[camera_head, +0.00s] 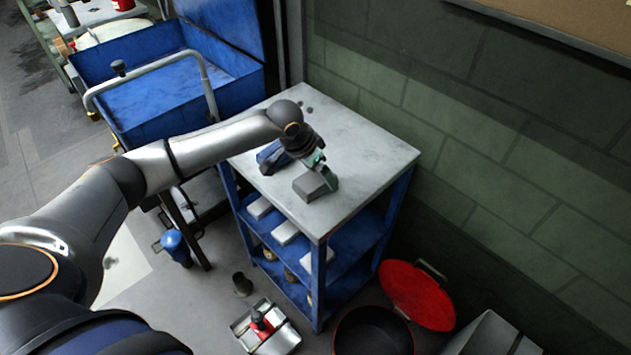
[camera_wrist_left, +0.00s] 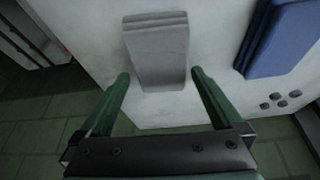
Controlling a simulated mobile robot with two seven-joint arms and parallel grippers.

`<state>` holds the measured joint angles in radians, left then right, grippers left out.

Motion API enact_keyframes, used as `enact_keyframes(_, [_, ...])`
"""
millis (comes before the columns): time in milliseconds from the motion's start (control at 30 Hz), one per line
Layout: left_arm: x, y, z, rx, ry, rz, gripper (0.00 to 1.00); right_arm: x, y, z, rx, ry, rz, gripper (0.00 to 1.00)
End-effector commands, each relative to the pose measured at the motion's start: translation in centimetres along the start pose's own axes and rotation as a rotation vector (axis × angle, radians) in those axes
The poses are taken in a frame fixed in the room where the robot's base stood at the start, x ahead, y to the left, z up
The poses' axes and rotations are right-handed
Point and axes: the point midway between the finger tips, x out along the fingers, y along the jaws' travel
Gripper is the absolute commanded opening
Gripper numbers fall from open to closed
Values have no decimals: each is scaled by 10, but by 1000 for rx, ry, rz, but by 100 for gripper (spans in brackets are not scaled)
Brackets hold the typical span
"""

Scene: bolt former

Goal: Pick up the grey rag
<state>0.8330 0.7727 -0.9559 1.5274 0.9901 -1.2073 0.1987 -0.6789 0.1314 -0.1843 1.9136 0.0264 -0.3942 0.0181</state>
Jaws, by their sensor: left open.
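The grey rag (camera_head: 311,187) is a folded block lying on the pale top of the blue shelf cart (camera_head: 365,150). In the left wrist view the grey rag (camera_wrist_left: 157,50) lies ahead of the fingers, with its near end around the fingertip line. My left gripper (camera_head: 325,170) is over the cart top, close beside the rag in the head view. In the left wrist view its green fingers (camera_wrist_left: 160,75) are spread open, one to each side of the rag's near end, with nothing gripped. I cannot tell whether they touch the rag. My right gripper is not in view.
A folded blue rag (camera_head: 271,157) lies beside the grey one, and also shows in the left wrist view (camera_wrist_left: 281,38). Several small dark pieces (camera_wrist_left: 272,101) lie near it. A green block wall (camera_head: 480,150) borders the cart. A red lid (camera_head: 415,296) and a dustpan (camera_head: 264,328) are on the floor.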

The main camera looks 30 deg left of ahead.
Motion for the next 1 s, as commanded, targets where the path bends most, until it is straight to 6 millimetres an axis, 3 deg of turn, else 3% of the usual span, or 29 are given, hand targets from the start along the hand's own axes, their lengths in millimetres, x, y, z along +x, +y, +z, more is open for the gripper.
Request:
enact_keyframes(967, [4, 0, 2, 0, 0, 0, 100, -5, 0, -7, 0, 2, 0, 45])
enact_keyframes(1000, [4, 0, 2, 0, 0, 0, 97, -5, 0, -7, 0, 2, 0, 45])
